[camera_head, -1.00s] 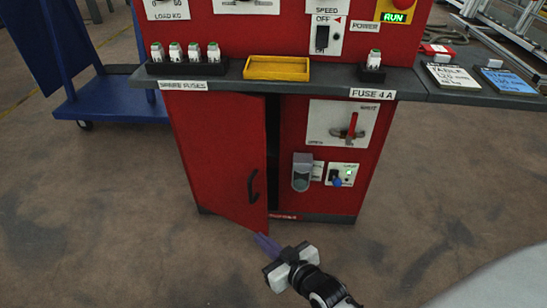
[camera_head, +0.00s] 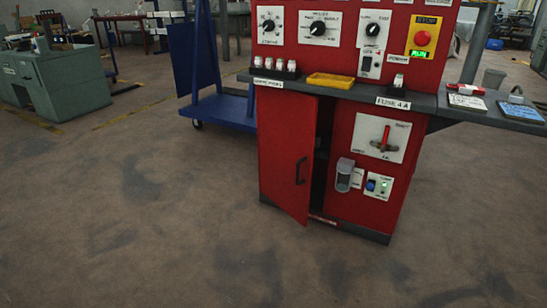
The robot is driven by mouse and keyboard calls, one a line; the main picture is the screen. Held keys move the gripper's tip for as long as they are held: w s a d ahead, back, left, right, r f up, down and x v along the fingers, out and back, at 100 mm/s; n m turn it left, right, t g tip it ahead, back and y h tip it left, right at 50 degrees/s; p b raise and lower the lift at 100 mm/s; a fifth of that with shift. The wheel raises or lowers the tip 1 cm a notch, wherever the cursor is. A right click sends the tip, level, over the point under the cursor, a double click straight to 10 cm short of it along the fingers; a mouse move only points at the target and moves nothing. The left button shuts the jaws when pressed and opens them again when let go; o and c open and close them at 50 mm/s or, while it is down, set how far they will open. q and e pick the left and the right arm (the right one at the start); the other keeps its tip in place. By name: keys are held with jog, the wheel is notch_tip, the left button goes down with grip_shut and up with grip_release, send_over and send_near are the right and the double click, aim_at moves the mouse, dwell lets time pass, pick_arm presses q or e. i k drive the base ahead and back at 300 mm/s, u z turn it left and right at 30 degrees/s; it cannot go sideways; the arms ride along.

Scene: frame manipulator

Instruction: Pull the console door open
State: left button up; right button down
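The red console (camera_head: 352,203) stands right of centre. Its door (camera_head: 283,160) at the lower left of the cabinet is ajar, its right edge swung out toward me. A dark gap (camera_head: 322,160) shows between the door's edge and the cabinet. The black door handle (camera_head: 300,171) is on the door near its free edge, and nothing touches it. Neither of my grippers shows in the head view now.
A grey shelf (camera_head: 345,93) carries a yellow tray (camera_head: 331,81) and several fuses. A blue cart (camera_head: 219,108) stands behind to the left. A grey-green cabinet (camera_head: 62,82) is far left. The floor in front is clear.

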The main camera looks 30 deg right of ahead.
aim_at(288, 118)
jog(key=z, duration=1.2)
jog(key=i, duration=1.9)
jog(key=u, duration=0.8)
